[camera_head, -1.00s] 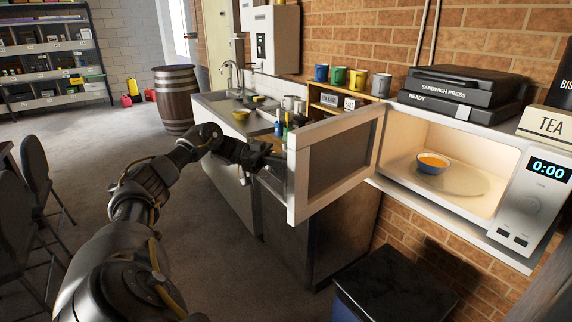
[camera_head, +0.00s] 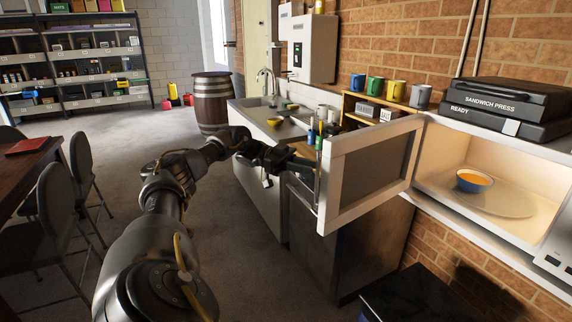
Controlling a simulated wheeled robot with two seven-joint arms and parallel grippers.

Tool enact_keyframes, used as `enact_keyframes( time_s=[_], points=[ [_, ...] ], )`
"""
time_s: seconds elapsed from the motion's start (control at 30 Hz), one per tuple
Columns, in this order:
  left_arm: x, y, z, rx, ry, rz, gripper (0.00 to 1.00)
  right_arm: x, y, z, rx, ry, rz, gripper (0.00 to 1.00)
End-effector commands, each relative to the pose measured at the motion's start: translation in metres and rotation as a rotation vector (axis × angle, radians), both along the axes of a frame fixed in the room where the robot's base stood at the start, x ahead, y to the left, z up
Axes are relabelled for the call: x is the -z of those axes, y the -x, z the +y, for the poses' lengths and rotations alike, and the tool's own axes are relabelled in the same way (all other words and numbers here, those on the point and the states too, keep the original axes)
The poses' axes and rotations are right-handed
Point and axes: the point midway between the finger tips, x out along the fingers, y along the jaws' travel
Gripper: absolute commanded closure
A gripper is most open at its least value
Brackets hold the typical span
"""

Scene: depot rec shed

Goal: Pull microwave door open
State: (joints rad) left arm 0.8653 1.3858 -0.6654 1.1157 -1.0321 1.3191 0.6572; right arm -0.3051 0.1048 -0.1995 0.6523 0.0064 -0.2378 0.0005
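The white microwave (camera_head: 432,150) stands at the right, its lit inside facing me. Its door (camera_head: 333,205) stands wide open, swung out to the left, with the dark window panel showing. A blue bowl (camera_head: 466,184) with orange contents sits on the glass turntable (camera_head: 505,204) inside. My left arm reaches in from the bottom left, and my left gripper (camera_head: 304,164) is at the outer face of the door by its free edge and handle bar. The door partly hides the fingertips, so I cannot tell whether they grip the handle. My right gripper is out of view.
A black sandwich press (camera_head: 500,98) lies on top of the microwave. A dark-topped bin or box (camera_head: 420,295) stands below it. A sink counter (camera_head: 262,125), mugs on a shelf (camera_head: 358,102) and a barrel (camera_head: 211,103) are behind. Chairs and a table are left; floor between is clear.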

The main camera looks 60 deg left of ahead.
Motion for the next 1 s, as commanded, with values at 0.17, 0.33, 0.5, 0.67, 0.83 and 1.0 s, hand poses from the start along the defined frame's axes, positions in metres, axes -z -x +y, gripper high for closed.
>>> enact_keyframes(
  time_s=[0.17, 0.33, 0.5, 0.67, 0.83, 1.0],
  points=[
    [-0.001, 0.01, 0.018, -0.003, -0.002, -0.001, 0.75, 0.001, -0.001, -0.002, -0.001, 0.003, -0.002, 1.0],
    [-0.003, 0.017, 0.035, -0.004, 0.0, -0.002, 0.75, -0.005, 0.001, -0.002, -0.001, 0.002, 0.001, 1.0],
    [-0.002, 0.025, 0.051, -0.004, 0.001, -0.002, 0.75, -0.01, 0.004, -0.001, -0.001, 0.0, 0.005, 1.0],
    [-0.001, 0.03, 0.06, -0.001, 0.001, -0.002, 0.75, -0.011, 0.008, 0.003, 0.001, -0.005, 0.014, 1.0],
    [0.0, 0.032, 0.063, 0.0, 0.0, 0.001, 0.75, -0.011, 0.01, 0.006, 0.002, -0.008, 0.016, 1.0],
    [0.0, 0.032, 0.063, 0.0, 0.0, 0.001, 0.75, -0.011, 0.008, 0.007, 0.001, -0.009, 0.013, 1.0]
  ],
)
